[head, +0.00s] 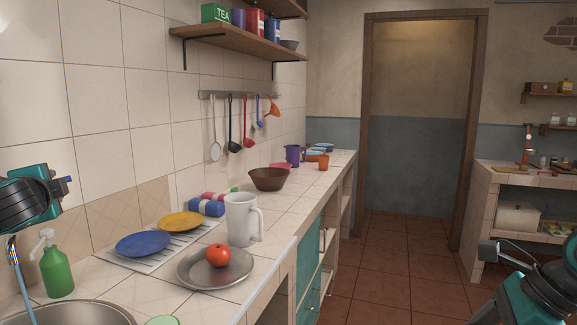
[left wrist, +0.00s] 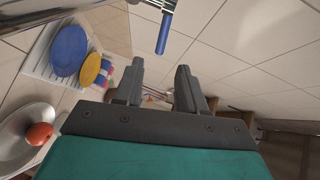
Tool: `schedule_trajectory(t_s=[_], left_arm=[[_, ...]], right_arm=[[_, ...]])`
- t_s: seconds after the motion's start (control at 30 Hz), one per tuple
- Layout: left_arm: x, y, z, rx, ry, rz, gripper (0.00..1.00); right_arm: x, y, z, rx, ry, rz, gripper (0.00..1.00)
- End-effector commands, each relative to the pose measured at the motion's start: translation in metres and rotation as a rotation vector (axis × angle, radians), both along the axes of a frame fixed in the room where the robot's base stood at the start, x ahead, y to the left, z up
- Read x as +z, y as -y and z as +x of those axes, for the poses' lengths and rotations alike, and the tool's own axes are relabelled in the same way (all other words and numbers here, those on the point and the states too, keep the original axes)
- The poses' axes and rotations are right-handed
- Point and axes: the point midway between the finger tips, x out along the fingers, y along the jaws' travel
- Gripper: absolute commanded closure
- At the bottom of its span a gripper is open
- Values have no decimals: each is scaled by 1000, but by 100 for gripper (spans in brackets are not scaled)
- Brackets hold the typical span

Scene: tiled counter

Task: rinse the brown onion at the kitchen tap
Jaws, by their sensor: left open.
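I see no brown onion in either view. My left gripper (head: 36,197) is at the left edge of the head view, above the sink (head: 75,314). In the left wrist view its two fingers (left wrist: 157,86) are apart with nothing between them. A blue-tipped tap lever (left wrist: 164,32) shows just beyond the fingers. A bluish stream from the tap (head: 16,265) runs down below the left gripper. The sink is mostly cut off by the picture's bottom edge. My right gripper (head: 492,252) is at the lower right, away from the counter; its fingers are not clear.
A green soap bottle (head: 56,270) stands beside the sink. A metal plate (head: 215,277) holds a tomato (head: 217,255), with a white mug (head: 241,219) close behind. Blue (head: 143,244) and yellow (head: 181,222) plates sit on a rack. A brown bowl (head: 268,179) stands farther back.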

Motion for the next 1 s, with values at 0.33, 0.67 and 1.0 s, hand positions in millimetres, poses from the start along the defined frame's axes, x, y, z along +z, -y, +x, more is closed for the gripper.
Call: schedule_trajectory(t_s=[0.33,0.67,1.0], left_arm=[[0,0,0,-1,0,0,60],[-3,-15,23,1,1,-3,60],[-10,-40,62,1,1,-2,60]], right_arm=[[0,0,0,0,1,1,57],[4,0,0,0,1,1,57],[9,0,0,0,0,1,57]])
